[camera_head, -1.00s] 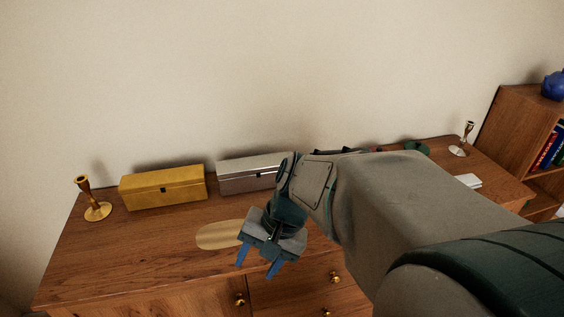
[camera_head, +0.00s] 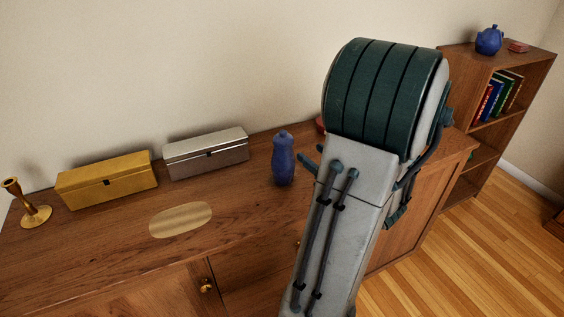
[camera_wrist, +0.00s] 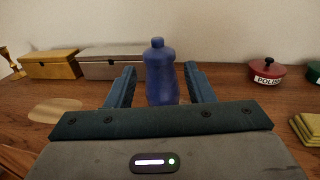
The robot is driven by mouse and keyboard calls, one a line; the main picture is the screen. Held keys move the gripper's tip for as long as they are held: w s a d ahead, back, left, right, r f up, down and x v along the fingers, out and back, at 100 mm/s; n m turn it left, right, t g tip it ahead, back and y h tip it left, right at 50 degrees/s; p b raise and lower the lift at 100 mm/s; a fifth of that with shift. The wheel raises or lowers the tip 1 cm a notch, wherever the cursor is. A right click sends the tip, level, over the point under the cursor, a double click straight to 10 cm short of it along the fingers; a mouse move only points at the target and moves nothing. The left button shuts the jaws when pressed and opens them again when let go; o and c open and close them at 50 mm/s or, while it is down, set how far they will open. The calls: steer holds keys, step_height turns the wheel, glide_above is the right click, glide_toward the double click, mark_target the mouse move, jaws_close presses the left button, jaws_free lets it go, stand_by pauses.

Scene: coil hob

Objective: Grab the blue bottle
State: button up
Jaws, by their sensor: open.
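The blue bottle (camera_head: 284,160) stands upright on the wooden sideboard, right of the silver box, in the head view. In the wrist view the blue bottle (camera_wrist: 160,74) stands straight ahead, appearing between my two fingers. My gripper (camera_wrist: 160,84) is open and empty, with one finger to each side of the bottle in the picture. I cannot tell whether the fingertips reach around it or stop short. In the head view my arm hides most of the gripper; only a bit of finger shows beside the arm, right of the bottle.
A gold box (camera_head: 107,180), a silver box (camera_head: 206,153) and a brass candlestick (camera_head: 27,204) stand to the left. A pale oval (camera_head: 181,219) lies on the top. A red lidded pot (camera_wrist: 267,72) and folded yellowish cloths (camera_wrist: 308,127) are to the right. A bookcase (camera_head: 491,110) stands beyond.

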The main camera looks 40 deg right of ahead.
mark_target(285, 135)
steer(key=w+p, duration=0.1)
steer(key=w, duration=1.1)
steer(key=shift+w+p, duration=0.35)
steer(key=shift+w, duration=0.05)
steer(key=shift+d, duration=0.1)
steer(key=shift+c, duration=0.3)
steer(key=shift+s, duration=0.1)
jaws_close()
